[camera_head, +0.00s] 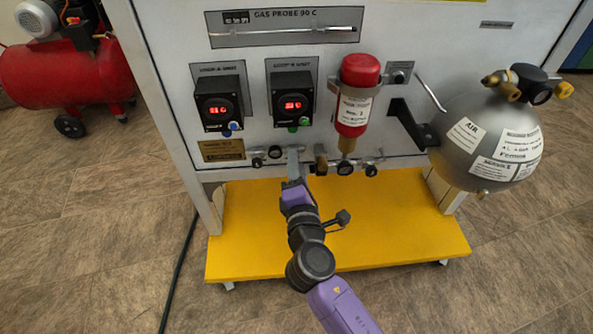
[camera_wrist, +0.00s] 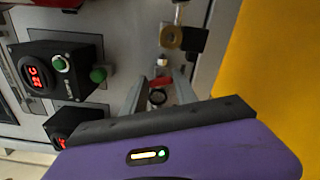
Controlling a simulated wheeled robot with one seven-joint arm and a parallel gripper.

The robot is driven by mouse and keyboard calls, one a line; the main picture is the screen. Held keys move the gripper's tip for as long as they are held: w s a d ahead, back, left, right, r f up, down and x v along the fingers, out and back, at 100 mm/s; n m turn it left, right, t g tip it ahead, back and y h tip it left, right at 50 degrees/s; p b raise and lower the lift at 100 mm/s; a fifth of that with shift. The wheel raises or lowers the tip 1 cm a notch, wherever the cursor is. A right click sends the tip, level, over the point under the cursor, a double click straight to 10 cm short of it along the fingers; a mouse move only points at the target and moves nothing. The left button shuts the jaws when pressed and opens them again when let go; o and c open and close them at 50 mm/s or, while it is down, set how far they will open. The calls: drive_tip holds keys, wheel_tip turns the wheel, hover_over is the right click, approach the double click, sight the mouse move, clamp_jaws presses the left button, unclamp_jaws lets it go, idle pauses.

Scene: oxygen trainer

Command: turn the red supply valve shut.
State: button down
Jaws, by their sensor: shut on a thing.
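The red supply valve shows in the wrist view as a small red handle (camera_wrist: 161,80) with a dark round end just below it, between the two grey fingers. My gripper (camera_wrist: 160,86) is shut on this handle. In the head view my gripper (camera_head: 294,156) reaches up to the pipe row at the panel's lower edge. There its fingers hide the red handle, so I cannot tell how far the valve is turned.
A brass fitting (camera_wrist: 172,37) sits close beyond the fingers. Black knobs (camera_head: 345,168) line the pipe row. Above are two display boxes (camera_head: 219,104) and a red cylinder (camera_head: 357,100). A grey tank (camera_head: 484,140) juts out right. The yellow platform (camera_head: 400,240) is clear.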

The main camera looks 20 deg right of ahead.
drive_tip(key=shift+f+m+b, duration=0.2)
drive_tip(key=shift+m+b, duration=0.9)
drive_tip(key=shift+m, duration=0.8)
drive_tip(key=c, duration=1)
unclamp_jaws()
drive_tip(key=shift+o, duration=0.2)
drive_tip(key=shift+r, duration=0.1)
drive_tip(key=p+v, duration=0.1)
drive_tip(key=v, duration=0.7)
drive_tip(key=shift+w, duration=0.1)
